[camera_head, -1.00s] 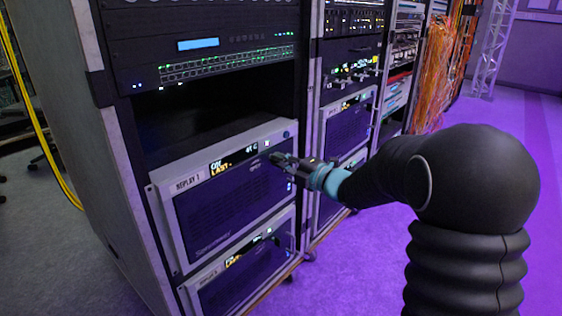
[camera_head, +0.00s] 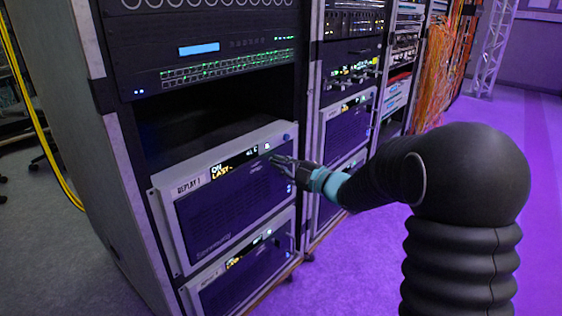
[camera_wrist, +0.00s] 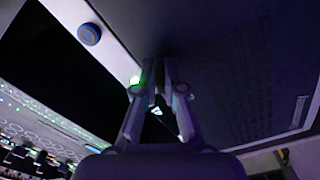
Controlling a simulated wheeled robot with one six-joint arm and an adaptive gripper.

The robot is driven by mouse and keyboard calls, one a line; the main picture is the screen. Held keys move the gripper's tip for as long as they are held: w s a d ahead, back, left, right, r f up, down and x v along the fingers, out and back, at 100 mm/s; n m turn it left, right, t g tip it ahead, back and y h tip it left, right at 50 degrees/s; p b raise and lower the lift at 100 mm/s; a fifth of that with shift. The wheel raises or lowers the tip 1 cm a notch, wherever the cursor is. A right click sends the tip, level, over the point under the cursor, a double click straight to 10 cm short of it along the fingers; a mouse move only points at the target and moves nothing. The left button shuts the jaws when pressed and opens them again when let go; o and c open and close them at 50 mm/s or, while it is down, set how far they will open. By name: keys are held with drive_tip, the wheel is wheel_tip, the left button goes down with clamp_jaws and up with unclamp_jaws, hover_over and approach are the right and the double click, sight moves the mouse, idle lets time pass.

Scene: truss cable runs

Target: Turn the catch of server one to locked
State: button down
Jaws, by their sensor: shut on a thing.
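Server one is the unit labelled "REPLAY 1" (camera_head: 225,205), with a dark front in a light frame and a small lit display. My gripper (camera_head: 276,159) is at the upper right part of its front. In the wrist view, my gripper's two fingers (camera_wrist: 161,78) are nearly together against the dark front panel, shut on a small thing. I take it to be the catch; the fingers hide most of it, and I cannot tell which way it is turned.
A blue round knob (camera_wrist: 89,34) sits on the light frame near my fingers. A second similar unit (camera_head: 245,275) is directly below, and an open dark bay lies above. Another rack (camera_head: 345,125) stands to the right. The purple floor (camera_head: 365,270) there is clear.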

drive_tip(key=m+p, duration=0.5)
drive_tip(key=m, duration=0.4)
drive_tip(key=shift+r+m, duration=0.1)
drive_tip(key=shift+m, duration=0.3)
drive_tip(key=shift+m+p, duration=0.75)
drive_tip(key=shift+m, duration=0.35)
drive_tip(key=c, duration=1.3)
unclamp_jaws()
drive_tip(key=shift+o, duration=0.2)
drive_tip(key=v, duration=1.2)
